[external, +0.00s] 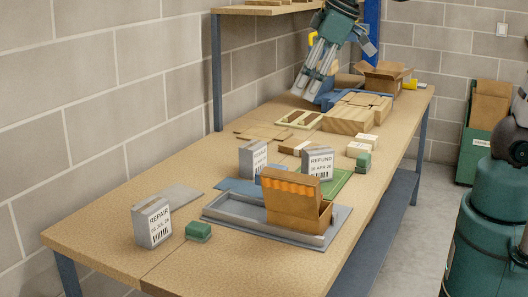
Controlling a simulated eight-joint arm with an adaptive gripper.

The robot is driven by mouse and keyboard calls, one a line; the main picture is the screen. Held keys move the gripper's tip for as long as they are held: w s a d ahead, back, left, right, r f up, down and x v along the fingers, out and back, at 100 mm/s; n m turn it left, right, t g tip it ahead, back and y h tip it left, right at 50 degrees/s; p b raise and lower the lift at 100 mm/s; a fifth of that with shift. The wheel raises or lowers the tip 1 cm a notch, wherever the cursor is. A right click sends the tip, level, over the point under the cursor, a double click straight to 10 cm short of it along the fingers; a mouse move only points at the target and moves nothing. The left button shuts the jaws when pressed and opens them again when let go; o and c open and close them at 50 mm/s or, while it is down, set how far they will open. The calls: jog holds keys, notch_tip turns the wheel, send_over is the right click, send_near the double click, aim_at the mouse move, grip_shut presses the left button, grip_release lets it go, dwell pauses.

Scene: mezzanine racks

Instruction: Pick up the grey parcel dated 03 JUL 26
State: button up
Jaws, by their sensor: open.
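Three grey parcels with white labels stand upright on the workbench. The front-left grey parcel (152,226) reads REPAIR, with a date that looks like 03 or 05 JUL 26; the day is too small to be sure. A second grey parcel (318,165) reads REFUND with an APR date. My gripper (314,93) is open and empty, over the far part of the bench, well away from all three parcels.
The open brown box (296,212) sits in a grey tray (222,211) near the parcels. A green block (198,231) lies right of the front-left parcel. Wooden blocks (350,118) and a cardboard box (385,77) fill the far end. The front-left bench corner is clear.

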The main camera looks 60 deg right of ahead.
jog(key=w+a+f+n+g, duration=0.1)
jog(key=w+a+n, duration=0.15)
jog(key=w, duration=0.25)
jog(key=w+a+f+n, duration=0.1)
jog(key=w+a, duration=0.3)
jog(key=w, duration=0.2)
jog(key=n+g+p, duration=0.1)
jog(key=n+g, duration=0.3)
jog(key=n, duration=0.5)
send_near(150, 204)
jog(key=shift+h, duration=0.3)
notch_tip(150, 204, down, 5)
jog(key=shift+f, duration=0.25)
jog(key=shift+w+a+f, duration=0.1)
jog(key=shift+a+f, duration=0.1)
jog(key=shift+f, duration=0.1)
jog(key=shift+f, duration=1.3)
